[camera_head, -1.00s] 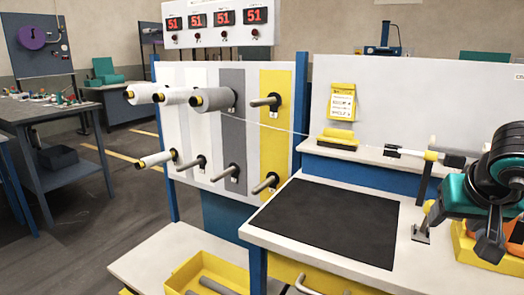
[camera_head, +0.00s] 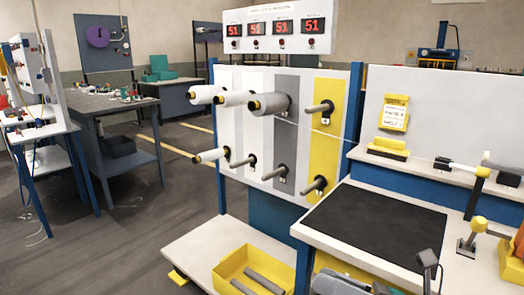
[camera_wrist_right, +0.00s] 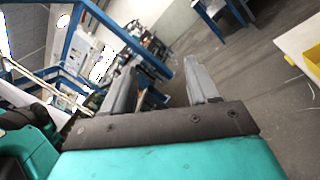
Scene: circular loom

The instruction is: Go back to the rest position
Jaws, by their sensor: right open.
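My right gripper (camera_head: 382,278) shows only in part at the bottom edge of the head view, in front of the white workbench (camera_head: 325,228). In the right wrist view, its two grey fingers (camera_wrist_right: 164,78) stand apart with nothing between them. My left gripper is not in view.
A peg panel (camera_head: 232,130) holds several grey and white spools. A yellow bin (camera_head: 222,270) with grey rods sits low in front of it. The bench carries a black mat (camera_head: 375,222). Floor (camera_head: 130,235) at the left is free.

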